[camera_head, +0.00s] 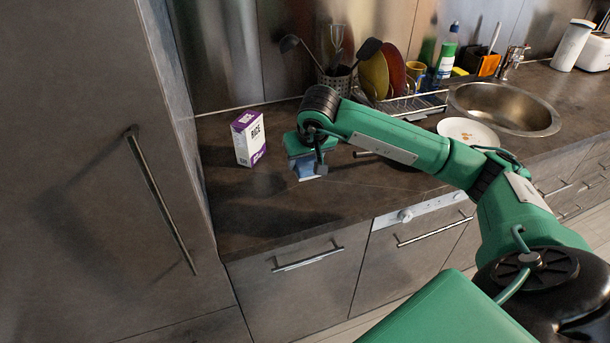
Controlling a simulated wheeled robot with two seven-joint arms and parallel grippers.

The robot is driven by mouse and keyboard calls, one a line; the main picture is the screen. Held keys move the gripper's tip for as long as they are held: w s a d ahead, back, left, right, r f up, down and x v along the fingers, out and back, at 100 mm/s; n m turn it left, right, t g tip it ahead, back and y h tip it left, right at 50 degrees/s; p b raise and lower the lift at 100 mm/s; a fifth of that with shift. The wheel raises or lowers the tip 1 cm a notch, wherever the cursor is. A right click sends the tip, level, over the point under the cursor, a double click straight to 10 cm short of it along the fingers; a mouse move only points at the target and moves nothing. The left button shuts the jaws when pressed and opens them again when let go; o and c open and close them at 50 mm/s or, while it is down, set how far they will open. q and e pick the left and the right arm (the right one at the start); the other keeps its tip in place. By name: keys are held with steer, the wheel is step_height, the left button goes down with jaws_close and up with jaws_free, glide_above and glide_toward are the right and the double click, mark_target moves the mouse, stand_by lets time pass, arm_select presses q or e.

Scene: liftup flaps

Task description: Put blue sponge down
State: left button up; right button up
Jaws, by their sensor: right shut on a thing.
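My right gripper (308,163) points down over the dark countertop (283,205), near its front edge and just right of the rice box. It is shut on the blue sponge (304,168), which shows below the green gripper body between the fingers. The sponge is low, close to the counter; I cannot tell whether it touches the surface. Part of the sponge is hidden by the gripper. My left gripper is not in the view.
A white and purple rice box (249,139) stands left of the gripper. Behind are a utensil holder (336,82) and a dish rack (425,104) with plates. A white plate (468,132) lies near the round sink (505,108). A tall cabinet (90,170) bounds the left side.

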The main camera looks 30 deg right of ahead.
mark_target(305, 187)
step_height(305, 187, down, 6)
steer(key=shift+r, duration=0.1)
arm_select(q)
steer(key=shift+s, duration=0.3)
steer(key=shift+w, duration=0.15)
arm_select(e)
steer(key=o, duration=1)
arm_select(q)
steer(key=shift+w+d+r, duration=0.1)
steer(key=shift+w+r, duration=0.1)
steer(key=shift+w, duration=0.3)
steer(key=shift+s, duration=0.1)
